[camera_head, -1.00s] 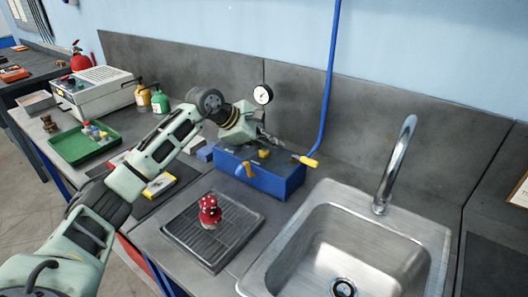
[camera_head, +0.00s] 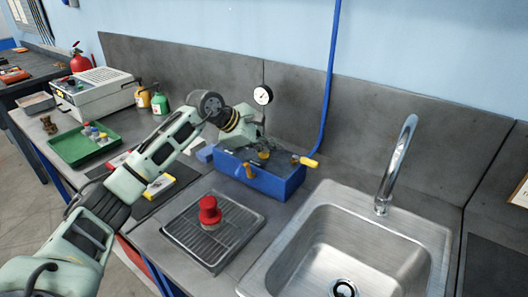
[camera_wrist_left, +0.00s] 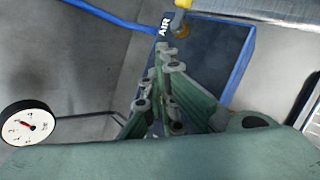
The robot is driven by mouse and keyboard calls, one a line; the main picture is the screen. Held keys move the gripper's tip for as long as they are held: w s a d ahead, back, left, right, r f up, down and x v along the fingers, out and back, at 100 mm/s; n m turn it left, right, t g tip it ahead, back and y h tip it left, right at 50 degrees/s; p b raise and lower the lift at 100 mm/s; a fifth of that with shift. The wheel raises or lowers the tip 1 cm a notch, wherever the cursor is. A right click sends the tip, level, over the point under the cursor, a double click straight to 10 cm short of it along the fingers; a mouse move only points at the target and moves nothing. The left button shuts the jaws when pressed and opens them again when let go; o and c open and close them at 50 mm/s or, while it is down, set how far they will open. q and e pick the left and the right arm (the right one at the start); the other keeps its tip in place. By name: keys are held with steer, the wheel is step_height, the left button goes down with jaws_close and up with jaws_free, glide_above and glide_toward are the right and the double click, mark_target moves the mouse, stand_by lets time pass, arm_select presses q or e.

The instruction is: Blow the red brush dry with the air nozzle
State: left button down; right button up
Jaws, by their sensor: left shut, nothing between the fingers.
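The red brush (camera_head: 209,210) stands upright on the dark drip grid (camera_head: 182,236), left of the sink; its red top looks plain, without white specks. A blue box (camera_head: 280,186) stands behind it. A yellow-tipped air nozzle (camera_head: 309,162) lies at the box's right end, by the blue hose. My left gripper (camera_head: 265,148) is over the box top, shut and empty, left of the nozzle and away from the brush. In the left wrist view its shut fingers (camera_wrist_left: 162,55) point at the box top (camera_wrist_left: 205,50), marked AIR. The right gripper is not in view.
A pressure gauge (camera_head: 263,95) is close behind my left gripper. An orange handle (camera_head: 250,171) sticks out at the box front. The steel sink (camera_head: 300,237) and tap (camera_head: 398,165) are at right. A green tray (camera_head: 75,156) and grey device (camera_head: 98,95) are at left.

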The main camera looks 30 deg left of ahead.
arm_select(q)
steer(key=shift+r+p, duration=0.5)
steer(key=shift+r, duration=0.5)
steer(key=shift+r, duration=0.1)
steer(key=shift+r+p, duration=1.5)
steer(key=shift+r, duration=0.9)
